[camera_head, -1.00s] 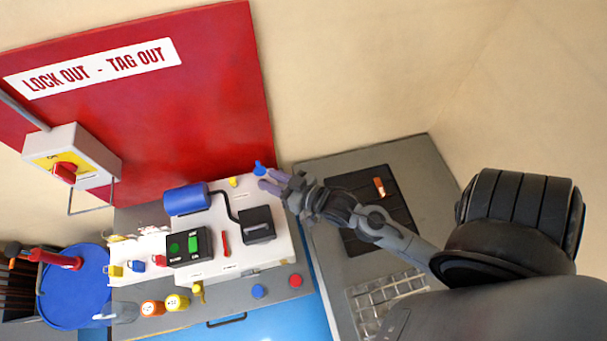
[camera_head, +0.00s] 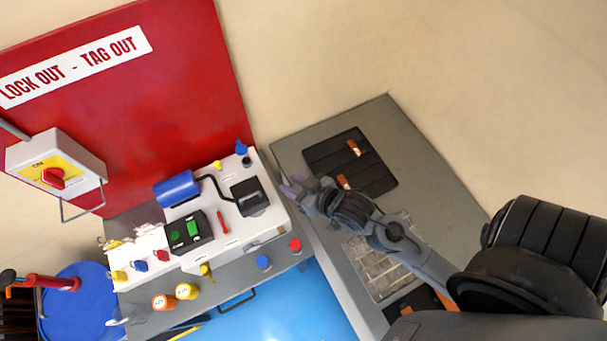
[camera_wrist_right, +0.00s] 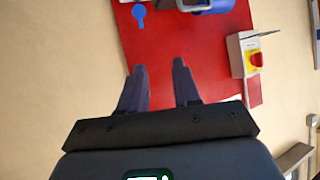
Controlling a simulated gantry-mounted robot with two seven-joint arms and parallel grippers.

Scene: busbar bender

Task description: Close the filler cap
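The blue filler cap (camera_head: 241,147) stands raised at the back right corner of the white machine (camera_head: 272,207). A short dark filler neck (camera_head: 246,162) shows just below it, and the cap does not appear to cover it. My right gripper (camera_head: 291,186) is to the right of the machine, apart from the cap, over the grey bench. In the wrist view its two fingers (camera_wrist_right: 160,68) are spread with nothing between them. A blue cap-like piece (camera_wrist_right: 139,14) shows beyond the fingers against the red panel. My left gripper is not in view.
A blue motor (camera_head: 178,188), a black block (camera_head: 250,197) and a green-button box (camera_head: 187,233) sit on the machine. The grey bench (camera_head: 400,150) bears a black mat with orange-brown pieces. The red panel (camera_head: 150,100) rises behind.

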